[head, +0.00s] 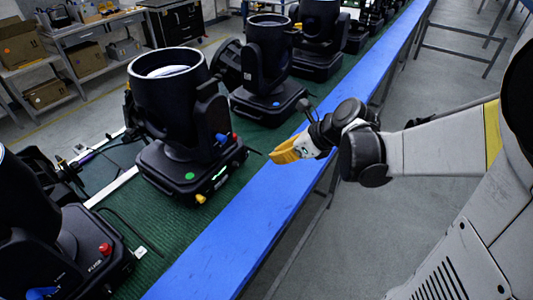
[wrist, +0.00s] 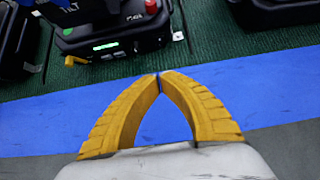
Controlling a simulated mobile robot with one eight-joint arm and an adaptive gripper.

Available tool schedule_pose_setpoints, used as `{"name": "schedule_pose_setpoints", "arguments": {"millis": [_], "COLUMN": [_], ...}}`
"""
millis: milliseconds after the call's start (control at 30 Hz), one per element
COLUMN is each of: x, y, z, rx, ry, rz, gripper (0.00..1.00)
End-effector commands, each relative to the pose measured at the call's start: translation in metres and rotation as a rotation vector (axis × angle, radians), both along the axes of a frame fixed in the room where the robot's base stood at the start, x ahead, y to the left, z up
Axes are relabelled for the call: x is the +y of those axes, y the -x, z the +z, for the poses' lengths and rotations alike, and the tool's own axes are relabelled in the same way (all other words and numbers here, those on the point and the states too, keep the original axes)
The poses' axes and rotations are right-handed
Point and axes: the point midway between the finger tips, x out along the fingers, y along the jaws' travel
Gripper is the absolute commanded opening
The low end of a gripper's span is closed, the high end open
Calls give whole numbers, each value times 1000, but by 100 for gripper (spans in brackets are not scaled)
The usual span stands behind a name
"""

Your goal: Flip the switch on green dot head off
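The green dot head (head: 168,105) is a black moving-head light, upright on the green strip of the bench, with a green dot (head: 190,176) on its base. The side of its base facing me has a lit green display (head: 219,173), a red knob (head: 234,137) and a yellow plug (head: 200,198). In the wrist view that panel (wrist: 125,42) is at the top, with the display at its left. The switch is too small to make out. My gripper (head: 272,158) has yellow fingers, their tips together and empty (wrist: 158,76), over the blue edge, apart from the panel.
A similar head (head: 265,60) stands behind, with more beyond. Another head (head: 75,245) with a red knob is at the near left. The blue bench edge (head: 235,230) is bare, with open floor to its right. Shelves with boxes (head: 85,58) are at the back left.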

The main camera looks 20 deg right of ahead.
Motion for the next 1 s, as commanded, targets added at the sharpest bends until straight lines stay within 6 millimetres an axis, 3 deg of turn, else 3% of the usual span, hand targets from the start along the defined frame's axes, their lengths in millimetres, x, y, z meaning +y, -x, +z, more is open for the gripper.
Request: {"name": "schedule_pose_setpoints", "arguments": {"millis": [133, 633, 1000], "x": [-5, -6, -10], "y": [7, 7, 7], "z": [9, 15, 9], "rx": [0, 44, 90], "ry": [1, 31, 67], "rz": [-1, 5, 1], "gripper": [0, 0, 0]}}
